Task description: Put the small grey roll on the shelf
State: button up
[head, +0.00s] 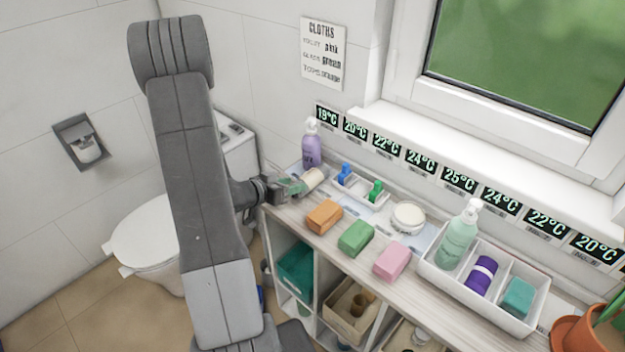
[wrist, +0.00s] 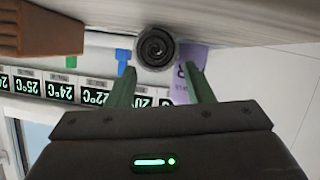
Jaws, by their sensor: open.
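A small roll (head: 314,179) lies at the far left end of the cart's wooden top (head: 408,262). It looks pale along its side in the head view. In the wrist view its spiral end (wrist: 156,47) is dark grey. My gripper (head: 292,186) is at the near end of the roll, reaching in from the left. In the wrist view my gripper (wrist: 163,88) has its green fingers apart, and the roll's end lies just beyond the gap between their tips. I cannot tell whether they touch it. Open compartments of the shelf unit (head: 316,284) are below the top.
A lilac pump bottle (head: 311,146) stands just behind the roll. A white tray (head: 360,190) with blue and green clips is to the right. Orange (head: 324,216), green (head: 356,237) and pink (head: 391,261) blocks line the front edge. A toilet (head: 150,240) is left.

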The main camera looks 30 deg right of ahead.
aim_at(311, 180)
jog(key=shift+p+x, duration=0.75)
jog(key=shift+x, duration=2.1)
jog(key=shift+s+f, duration=0.15)
jog(key=shift+s, duration=0.05)
jog(key=c, duration=0.7)
jog(key=shift+c, duration=0.2)
